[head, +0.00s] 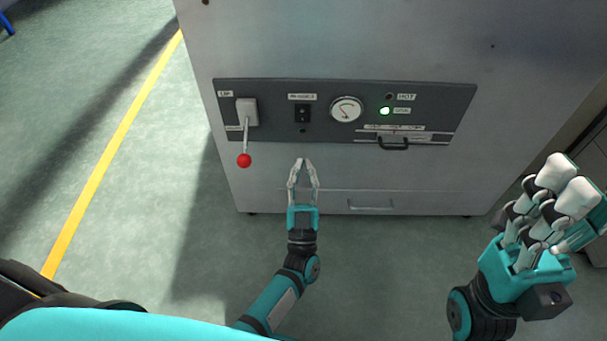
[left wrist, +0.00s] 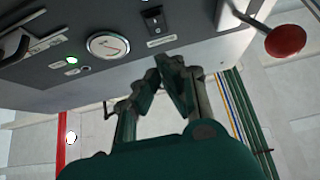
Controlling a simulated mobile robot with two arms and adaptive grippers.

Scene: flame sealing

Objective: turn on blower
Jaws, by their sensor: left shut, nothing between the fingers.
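A dark panel (head: 270,133) on the front of a grey metal cabinet carries a small black rocker switch (head: 302,113) under a white label too small to read surely. The switch also shows in the left wrist view (left wrist: 152,18), beyond my fingertips. My left gripper (head: 304,163) is shut and empty, its fingertips just below the switch in the head view and apart from it in the left wrist view (left wrist: 170,68). My right gripper (head: 562,184) is at the right edge, away from the panel; its finger opening is unclear.
A lever with a red knob (head: 244,160) hangs left of the switch. A round gauge (head: 346,109), a lit green lamp (head: 384,111) and a black handle (head: 393,146) are to its right. A drawer handle (head: 371,206) is lower on the cabinet. Green floor lies clear at left.

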